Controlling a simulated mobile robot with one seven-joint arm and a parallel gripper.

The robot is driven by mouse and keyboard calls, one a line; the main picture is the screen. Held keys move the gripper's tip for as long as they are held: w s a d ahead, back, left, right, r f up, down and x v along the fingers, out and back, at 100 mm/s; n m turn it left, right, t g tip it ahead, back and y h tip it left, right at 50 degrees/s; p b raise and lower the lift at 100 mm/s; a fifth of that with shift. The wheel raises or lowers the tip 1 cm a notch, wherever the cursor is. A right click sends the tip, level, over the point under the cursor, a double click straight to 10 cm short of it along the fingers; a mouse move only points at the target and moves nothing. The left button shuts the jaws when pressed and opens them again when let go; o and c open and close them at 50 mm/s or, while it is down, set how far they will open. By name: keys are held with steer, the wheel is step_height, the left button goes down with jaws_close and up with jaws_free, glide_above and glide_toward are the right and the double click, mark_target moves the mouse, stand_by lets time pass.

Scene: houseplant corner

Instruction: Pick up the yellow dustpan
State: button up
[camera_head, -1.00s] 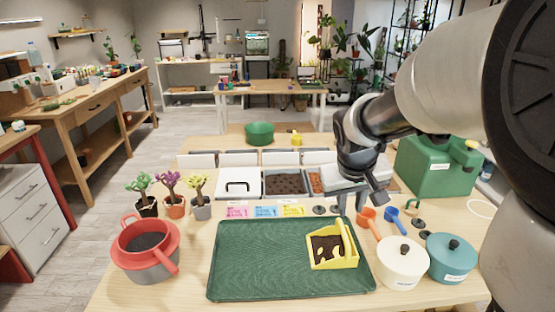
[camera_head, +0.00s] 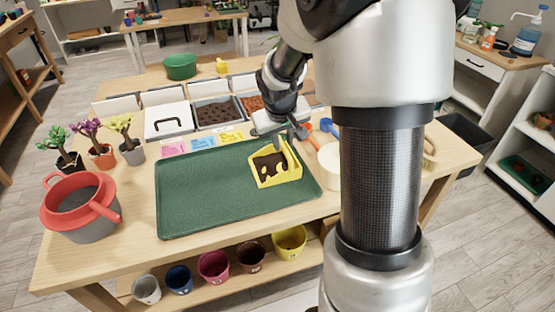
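The yellow dustpan (camera_head: 262,182) lies on the right part of the green tray (camera_head: 200,205), with dark soil in it. Its raised handle is on its right side, close to my gripper. My gripper (camera_head: 290,147) is just above and behind the dustpan, at the tray's back right edge. Its fingers are small and partly overlapped with the handle here, so I cannot tell whether they touch it or how far apart they are.
A red-rimmed grey pot (camera_head: 78,212) stands left of the tray, with several small potted plants behind it. A cream pot (camera_head: 329,165) is at right, partly hidden by my arm. Coloured pots sit on the lower shelf.

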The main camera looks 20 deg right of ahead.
mark_target(284, 147)
steer(key=b+x, duration=0.1)
steer(key=x, duration=0.4)
steer(key=shift+d+f, duration=0.15)
steer(key=shift+f, duration=0.05)
jaws_close()
